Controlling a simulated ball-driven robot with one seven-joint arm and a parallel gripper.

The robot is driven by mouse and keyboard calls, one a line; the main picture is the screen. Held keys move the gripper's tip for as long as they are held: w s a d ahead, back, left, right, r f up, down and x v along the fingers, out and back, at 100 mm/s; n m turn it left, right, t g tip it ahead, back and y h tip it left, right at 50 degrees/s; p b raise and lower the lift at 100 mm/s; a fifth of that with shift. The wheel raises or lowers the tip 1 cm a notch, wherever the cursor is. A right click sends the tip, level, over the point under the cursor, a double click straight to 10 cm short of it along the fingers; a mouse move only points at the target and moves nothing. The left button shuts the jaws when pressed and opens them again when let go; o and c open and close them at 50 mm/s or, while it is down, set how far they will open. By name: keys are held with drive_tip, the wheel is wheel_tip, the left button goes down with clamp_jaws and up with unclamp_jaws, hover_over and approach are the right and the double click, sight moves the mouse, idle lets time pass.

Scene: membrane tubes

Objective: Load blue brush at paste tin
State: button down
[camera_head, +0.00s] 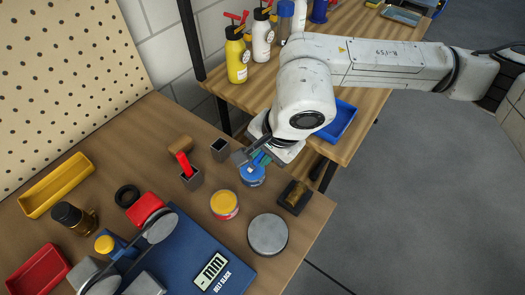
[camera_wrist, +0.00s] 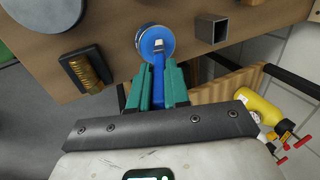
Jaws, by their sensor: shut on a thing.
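My gripper (camera_head: 258,158) reaches down at the right part of the workbench, over a round blue tin (camera_head: 252,177). In the wrist view my green-fingered gripper (camera_wrist: 158,76) is shut on the blue brush (camera_wrist: 158,84). The brush points away from the gripper, and its pale tip overlaps the blue face of the tin (camera_wrist: 144,36). I cannot tell whether the tip touches the tin's contents. A yellow-topped tin with a red band (camera_head: 224,206) and a grey-topped tin (camera_head: 268,235) stand nearer the front. No label showing paste is readable.
An empty square holder (camera_head: 220,150) and another holder (camera_head: 192,180) with a red-handled item stand left of the blue tin. A black block with a brass-coloured part (camera_head: 294,197) lies to its right. A blue belt-slack machine (camera_head: 200,262) fills the front. A second table (camera_head: 262,95) stands behind.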

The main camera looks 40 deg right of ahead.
drive_tip(key=shift+r+p, duration=0.8)
drive_tip(key=shift+r, duration=2.65)
